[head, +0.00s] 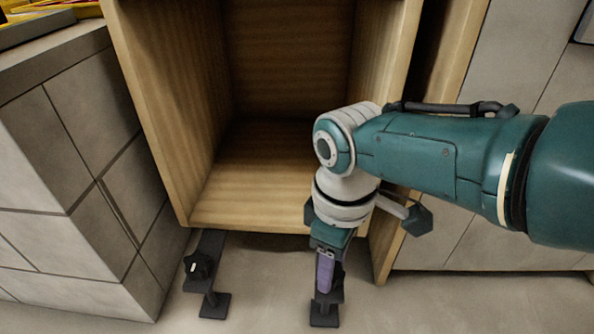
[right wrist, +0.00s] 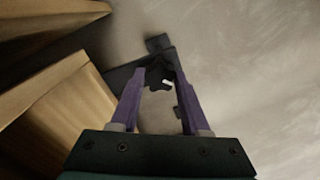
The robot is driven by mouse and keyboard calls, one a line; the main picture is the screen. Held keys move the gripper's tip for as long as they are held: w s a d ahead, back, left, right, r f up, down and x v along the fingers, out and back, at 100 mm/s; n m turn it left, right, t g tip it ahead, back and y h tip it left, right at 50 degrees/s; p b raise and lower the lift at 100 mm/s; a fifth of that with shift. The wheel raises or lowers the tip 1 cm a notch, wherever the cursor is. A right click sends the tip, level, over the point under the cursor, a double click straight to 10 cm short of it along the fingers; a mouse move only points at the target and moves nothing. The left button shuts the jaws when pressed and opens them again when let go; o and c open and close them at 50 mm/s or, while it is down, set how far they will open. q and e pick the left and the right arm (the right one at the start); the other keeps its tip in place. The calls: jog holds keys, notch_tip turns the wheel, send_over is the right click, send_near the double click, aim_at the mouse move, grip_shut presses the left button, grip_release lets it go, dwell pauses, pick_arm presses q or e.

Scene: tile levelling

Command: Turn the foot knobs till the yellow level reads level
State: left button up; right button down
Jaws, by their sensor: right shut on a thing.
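A wooden cabinet (head: 255,215) stands open toward me, with two dark feet under its front edge. The left foot (head: 213,305) carries a black knob (head: 198,266) with a white mark. The right foot (head: 323,315) is partly hidden behind my right gripper (head: 325,285). In the right wrist view, the purple fingers of my right gripper (right wrist: 161,78) are shut on the right foot's black knob (right wrist: 158,76), whose white mark shows between them. I cannot make out the yellow level or its reading. My left gripper is out of view.
A grey tiled block (head: 75,190) stands close on the left, with yellow and red items (head: 45,6) on top at the picture's edge. Tiled panels (head: 480,240) stand right of the cabinet. The floor (head: 450,305) in front is clear.

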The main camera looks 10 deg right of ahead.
jog(key=shift+f+m, duration=0.1)
jog(key=shift+m, duration=0.7)
jog(key=shift+s+d, duration=0.1)
jog(key=shift+c, duration=1.9)
grip_release()
notch_tip(320, 180, up, 10)
jog(key=p, duration=0.9)
jog(key=shift+p, duration=0.35)
